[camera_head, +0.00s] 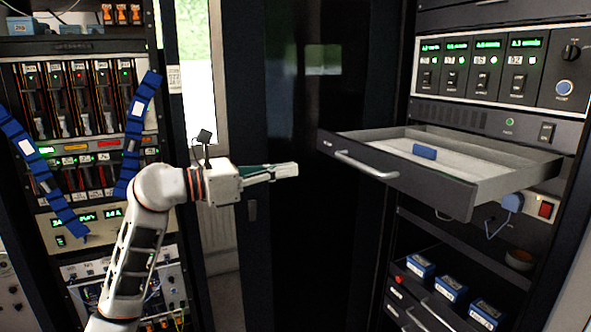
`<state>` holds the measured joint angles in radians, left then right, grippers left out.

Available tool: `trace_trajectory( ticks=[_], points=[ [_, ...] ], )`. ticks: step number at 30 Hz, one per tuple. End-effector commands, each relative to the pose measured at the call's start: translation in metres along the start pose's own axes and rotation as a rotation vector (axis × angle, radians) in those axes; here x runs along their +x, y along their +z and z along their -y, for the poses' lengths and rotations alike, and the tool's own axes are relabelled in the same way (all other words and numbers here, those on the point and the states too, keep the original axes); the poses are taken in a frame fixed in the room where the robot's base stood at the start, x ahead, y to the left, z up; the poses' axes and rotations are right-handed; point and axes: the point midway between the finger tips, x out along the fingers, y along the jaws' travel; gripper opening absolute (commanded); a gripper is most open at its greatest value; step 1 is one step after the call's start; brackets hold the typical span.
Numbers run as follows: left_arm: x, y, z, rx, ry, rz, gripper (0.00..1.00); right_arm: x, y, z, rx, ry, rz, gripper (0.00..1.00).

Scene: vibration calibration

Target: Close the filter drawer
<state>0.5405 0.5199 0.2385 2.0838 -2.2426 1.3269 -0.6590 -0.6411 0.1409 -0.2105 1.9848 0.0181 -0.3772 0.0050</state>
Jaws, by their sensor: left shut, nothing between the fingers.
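The filter drawer (408,182) is pulled out of the dark rack on the right. It has a dark front with a light bar handle (366,165) and a pale inside. A small blue block (424,152) lies in it. My left gripper (296,170) is shut and empty, pointing right, to the left of the drawer front. A gap shows in the picture between its fingertips and the drawer front. My right gripper is not in view.
An instrument panel (500,68) with green displays is above the drawer. Blue boxes (450,288) sit on a lower shelf or drawer. A left rack (80,150) with blue straps stands behind my arm. A dark cabinet (320,250) fills the middle background.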

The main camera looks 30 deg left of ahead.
Motion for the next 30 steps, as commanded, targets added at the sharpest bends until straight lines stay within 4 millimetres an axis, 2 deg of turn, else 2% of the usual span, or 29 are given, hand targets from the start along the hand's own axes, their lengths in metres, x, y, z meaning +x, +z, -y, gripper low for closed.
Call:
trace_trajectory(
  ticks=[9,16,21,30],
  points=[
    [0.063,0.003,0.002,-0.005,-0.005,0.005,0.0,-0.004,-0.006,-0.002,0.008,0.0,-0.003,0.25],
    [0.101,0.002,0.002,-0.006,-0.004,0.003,0.0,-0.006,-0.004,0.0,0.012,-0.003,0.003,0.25],
    [0.116,0.001,0.002,-0.004,-0.003,0.003,0.0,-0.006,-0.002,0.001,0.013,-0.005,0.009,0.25],
    [0.121,-0.001,0.001,-0.003,-0.002,0.0,0.0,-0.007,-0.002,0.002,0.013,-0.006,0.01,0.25]
  ],
)
